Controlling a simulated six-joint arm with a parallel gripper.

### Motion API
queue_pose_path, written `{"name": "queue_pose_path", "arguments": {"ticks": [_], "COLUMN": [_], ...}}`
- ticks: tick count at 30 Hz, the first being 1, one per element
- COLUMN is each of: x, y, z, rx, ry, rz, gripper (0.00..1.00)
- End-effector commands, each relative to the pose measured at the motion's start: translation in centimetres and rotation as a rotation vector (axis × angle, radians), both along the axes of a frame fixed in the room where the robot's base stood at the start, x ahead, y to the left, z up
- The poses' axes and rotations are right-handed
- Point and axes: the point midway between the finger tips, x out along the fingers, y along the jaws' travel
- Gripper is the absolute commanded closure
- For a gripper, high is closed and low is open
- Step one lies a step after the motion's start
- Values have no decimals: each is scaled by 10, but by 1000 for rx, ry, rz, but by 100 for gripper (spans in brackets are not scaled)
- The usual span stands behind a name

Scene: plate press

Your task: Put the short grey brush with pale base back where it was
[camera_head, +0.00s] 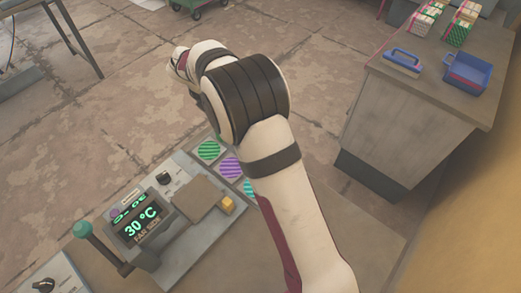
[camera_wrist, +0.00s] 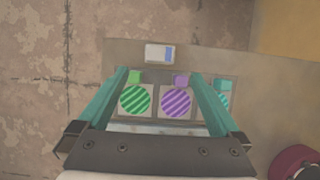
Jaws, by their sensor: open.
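I cannot make out a short grey brush with a pale base for certain in either view. My gripper (camera_wrist: 160,73) is open in the wrist view, its two teal fingers spread with nothing held between them. It hangs above a row of striped discs: green (camera_wrist: 135,100), purple (camera_wrist: 175,101) and a partly hidden teal one. A small pale block with a blue stripe (camera_wrist: 160,53) lies just past the fingertips; I cannot tell what it is. In the head view my arm hides the fingers and part of the bench.
The press with its 30 °C display (camera_head: 140,222) and green-knobbed lever (camera_head: 84,231) stands lower left. A side counter (camera_head: 430,88) holds a blue-handled, pale-based tool (camera_head: 402,62), a blue bin (camera_head: 467,73) and striped boxes (camera_head: 425,17). Floor lies between.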

Motion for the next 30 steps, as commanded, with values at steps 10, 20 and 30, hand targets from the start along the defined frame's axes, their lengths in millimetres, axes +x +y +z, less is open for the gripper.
{"name": "queue_pose_path", "arguments": {"ticks": [10,20,30], "x": [-174,-362,-366], "y": [-103,-105,-104], "z": [102,93,92], "rx": [380,467,460], "ry": [-110,-106,-106], "rz": [-1404,-2794,-2833], "gripper": [0,0,0]}}
